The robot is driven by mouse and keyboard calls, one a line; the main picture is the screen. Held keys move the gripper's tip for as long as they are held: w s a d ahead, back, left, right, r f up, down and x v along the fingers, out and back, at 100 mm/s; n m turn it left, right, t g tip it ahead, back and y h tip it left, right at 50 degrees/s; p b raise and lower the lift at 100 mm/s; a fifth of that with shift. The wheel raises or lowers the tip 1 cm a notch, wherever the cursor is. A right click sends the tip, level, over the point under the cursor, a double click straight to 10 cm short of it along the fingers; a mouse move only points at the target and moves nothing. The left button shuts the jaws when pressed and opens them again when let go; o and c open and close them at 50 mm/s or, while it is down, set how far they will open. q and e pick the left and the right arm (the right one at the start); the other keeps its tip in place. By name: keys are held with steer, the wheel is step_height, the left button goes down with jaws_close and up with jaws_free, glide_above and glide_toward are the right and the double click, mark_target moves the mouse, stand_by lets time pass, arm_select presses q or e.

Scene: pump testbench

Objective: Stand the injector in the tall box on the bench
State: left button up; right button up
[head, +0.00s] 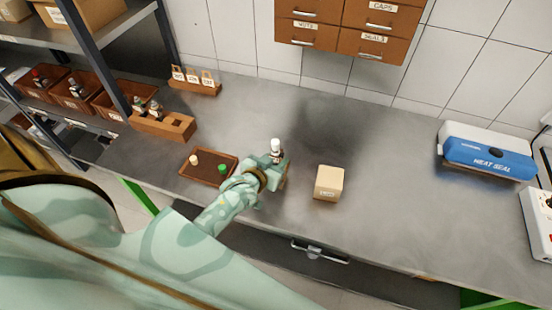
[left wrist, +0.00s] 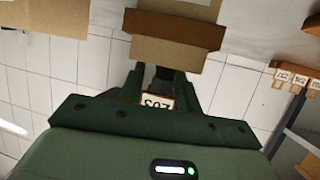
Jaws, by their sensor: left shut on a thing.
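The injector (head: 275,146) has a white cap and a darker body. It stands up out of my left gripper (head: 277,160), which is shut on it, over the bench (head: 390,220). The gripper hides its lower part. A small white label (left wrist: 157,101) shows between the dark fingers in the left wrist view. The tall box (head: 329,183) is a tan carton with a small label low on its front. It stands on the bench to the right of my left gripper, with a gap between them. My right gripper is not in view.
A brown tray (head: 187,174) with green-capped and cream-capped items lies left of the gripper. A wooden holder (head: 178,129) with vials stands beyond it. A blue and white heat sealer (head: 487,153) stands far right. Bench between carton and sealer is clear.

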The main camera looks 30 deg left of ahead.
arm_select(q)
steer(key=o, duration=2.1)
steer(key=shift+p+v, duration=1.3)
steer(key=shift+v, duration=0.2)
steer(key=shift+p+v, duration=1.9)
steer(key=shift+v, duration=0.65)
steer(key=shift+s+f, duration=0.1)
